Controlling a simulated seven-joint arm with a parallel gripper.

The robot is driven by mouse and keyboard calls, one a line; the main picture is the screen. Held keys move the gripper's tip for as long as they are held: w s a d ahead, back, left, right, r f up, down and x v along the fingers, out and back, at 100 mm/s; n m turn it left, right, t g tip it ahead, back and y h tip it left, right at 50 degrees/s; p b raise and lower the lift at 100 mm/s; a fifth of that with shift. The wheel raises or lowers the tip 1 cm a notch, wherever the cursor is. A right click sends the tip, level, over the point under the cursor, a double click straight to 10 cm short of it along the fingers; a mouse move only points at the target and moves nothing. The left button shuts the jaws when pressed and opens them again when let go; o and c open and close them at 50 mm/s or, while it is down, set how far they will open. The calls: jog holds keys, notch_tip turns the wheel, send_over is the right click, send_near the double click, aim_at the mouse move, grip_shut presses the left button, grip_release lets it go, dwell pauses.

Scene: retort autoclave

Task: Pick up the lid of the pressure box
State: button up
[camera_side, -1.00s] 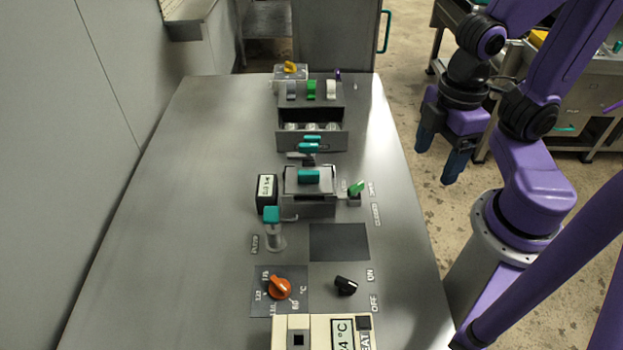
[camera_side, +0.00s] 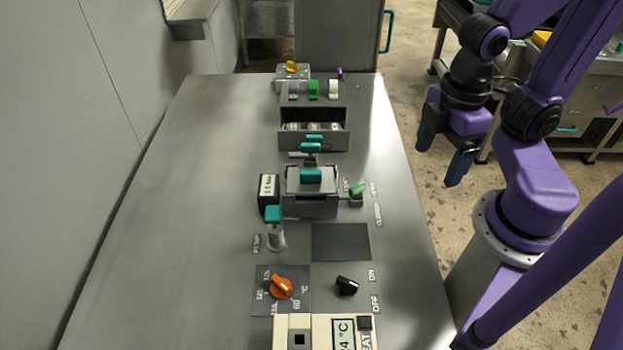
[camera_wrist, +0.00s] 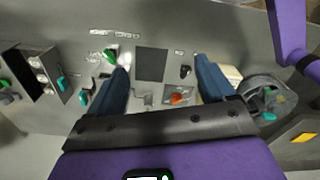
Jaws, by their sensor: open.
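The pressure box (camera_side: 311,205) is a small grey metal box in the middle of the bench in the side view. Its lid (camera_side: 306,187) lies on top and carries a teal handle (camera_side: 311,176). My gripper (camera_side: 442,154) is open and empty, off the bench's right edge and well to the right of the box. In the wrist view my gripper (camera_wrist: 162,70) has its two blue fingers wide apart with nothing between them. There the left finger covers much of the box's area, so I cannot make out the lid clearly.
Behind the box stands an open drawer (camera_side: 314,140) with jars. A green-handled lever (camera_side: 357,188) is right of the box, a display (camera_side: 269,188) left. A teal-topped plunger (camera_side: 274,215), orange dial (camera_side: 280,288) and black knob (camera_side: 346,286) are in front. The bench's left side (camera_side: 180,220) is clear.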

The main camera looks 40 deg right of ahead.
jog(key=w+a+r+m, duration=0.2)
jog(key=w+a+m, duration=0.3)
jog(key=w+m, duration=0.55)
jog(key=m, duration=1.1)
send_over(313, 172)
notch_tip(313, 172, down, 12)
jog(key=shift+r, duration=0.15)
jog(key=shift+w+f, duration=0.2)
jog(key=shift+f, duration=1.1)
jog(key=shift+w+f, duration=0.15)
jog(key=shift+f, duration=1.15)
jog(key=c, duration=1.4)
jog(key=shift+c, duration=0.2)
jog(key=shift+r, duration=0.2)
